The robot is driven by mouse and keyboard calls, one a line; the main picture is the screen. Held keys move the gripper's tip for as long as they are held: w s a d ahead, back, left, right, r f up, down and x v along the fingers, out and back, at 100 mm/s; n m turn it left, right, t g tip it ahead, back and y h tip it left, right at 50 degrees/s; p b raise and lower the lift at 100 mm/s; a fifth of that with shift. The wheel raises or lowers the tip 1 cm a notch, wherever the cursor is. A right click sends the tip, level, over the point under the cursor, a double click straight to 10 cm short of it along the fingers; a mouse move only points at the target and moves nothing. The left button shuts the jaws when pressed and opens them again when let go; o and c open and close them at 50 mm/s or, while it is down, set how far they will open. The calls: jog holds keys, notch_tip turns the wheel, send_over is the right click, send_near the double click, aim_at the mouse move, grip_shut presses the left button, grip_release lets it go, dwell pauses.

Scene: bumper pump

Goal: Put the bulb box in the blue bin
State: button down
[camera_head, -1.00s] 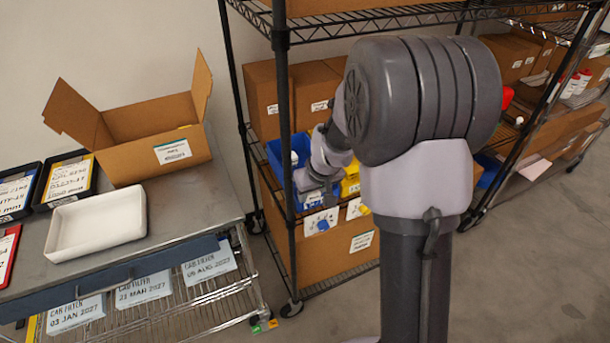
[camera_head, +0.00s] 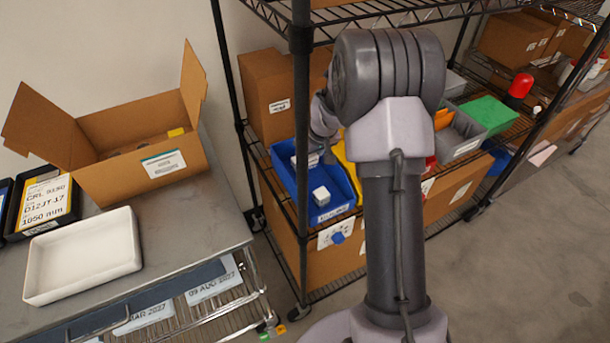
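The blue bin (camera_head: 335,212) sits on the middle shelf of the wire rack, left of a yellow bin. A small pale box (camera_head: 321,196) lies inside it near the front. Another small whitish item (camera_head: 304,161) shows at the back of the blue bin, partly behind the rack post. I cannot read which of these, if either, is the bulb box. The end of my arm reaches over the back of the blue bin. My gripper (camera_head: 322,146) is mostly hidden by my own wrist and the post, and its fingers are not clear.
A white tray (camera_head: 83,257) and an open cardboard box (camera_head: 135,178) stand on the grey bench (camera_head: 190,222) at left. The rack post (camera_head: 301,110) stands before the blue bin. A yellow bin (camera_head: 347,166), a grey bin (camera_head: 462,135) and a green bin (camera_head: 490,114) sit further right.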

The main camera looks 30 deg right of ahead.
jog(key=f+b, duration=0.1)
jog(key=f, duration=0.1)
jog(key=f+b, duration=0.1)
jog(key=f, duration=0.2)
jog(key=f+b, duration=0.1)
jog(key=f, duration=0.2)
jog(key=shift+s+f, duration=0.15)
jog(key=shift+s, duration=0.25)
jog(key=c, duration=1)
grip_release()
jog(key=shift+o, duration=0.2)
jog(key=p+v, duration=0.3)
jog(key=v, duration=0.9)
jog(key=shift+p, duration=0.4)
